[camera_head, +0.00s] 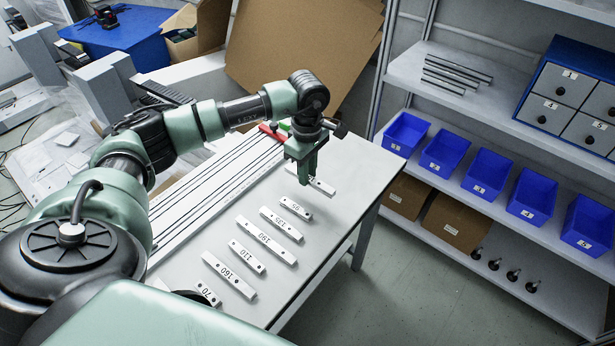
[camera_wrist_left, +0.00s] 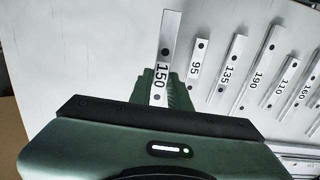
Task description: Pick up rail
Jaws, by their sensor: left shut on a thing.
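My left gripper (camera_head: 304,179) points down over the far end of the white table. It is shut on the rail marked 150 (camera_wrist_left: 168,42), a pale flat bar with dark holes, which sticks out from between the green fingers (camera_wrist_left: 163,92) in the left wrist view. In the head view part of this rail (camera_head: 324,187) shows beside the fingertips, the rest hidden behind them. I cannot tell whether it touches the table. Next to it lie rails marked 95 (camera_head: 296,208), 135 (camera_head: 281,222) and 190 (camera_head: 267,240). My right gripper is not in view.
Rails 110 (camera_head: 246,256), 160 (camera_head: 229,274) and 70 (camera_head: 206,293) continue the row on the table (camera_head: 348,169). Long dark-lined tracks (camera_head: 215,190) lie left of them. A shelf with blue bins (camera_head: 405,134) stands right, across open floor.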

